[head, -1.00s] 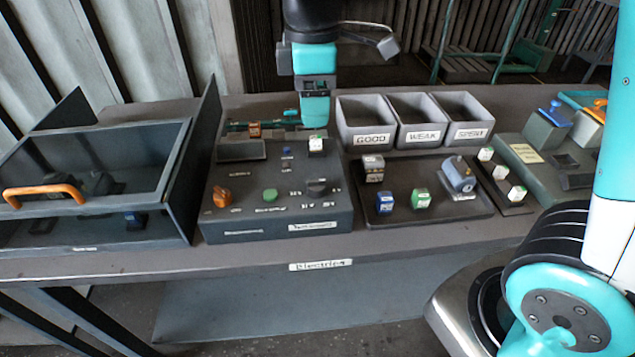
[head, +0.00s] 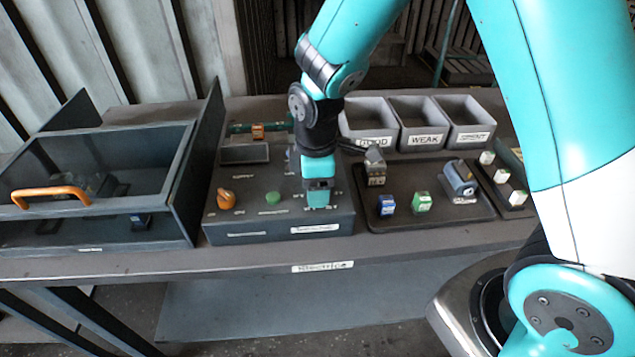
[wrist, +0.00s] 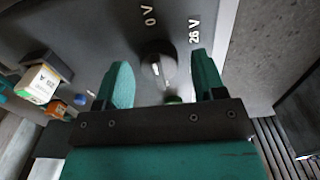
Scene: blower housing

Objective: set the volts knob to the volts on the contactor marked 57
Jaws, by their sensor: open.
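My gripper (head: 318,203) is low over the right front of the dark test panel (head: 250,224). In the wrist view my gripper (wrist: 162,60) is open, with a teal finger on each side of a dark round knob (wrist: 155,62). The knob carries a pale mark and sits near printed "0 V" and "26 V" labels. In the head view my gripper hides this knob. A pale-topped block (wrist: 40,85) with a printed label shows at the left of the wrist view. I cannot make out a 57 on any part.
The panel also has an orange knob (head: 226,198) and a green button (head: 272,198). A black tray (head: 440,213) holds several blocks to the right. Bins labelled WEAK (head: 424,140) and others stand behind. A drawer-like case (head: 95,200) with an orange handle stands left.

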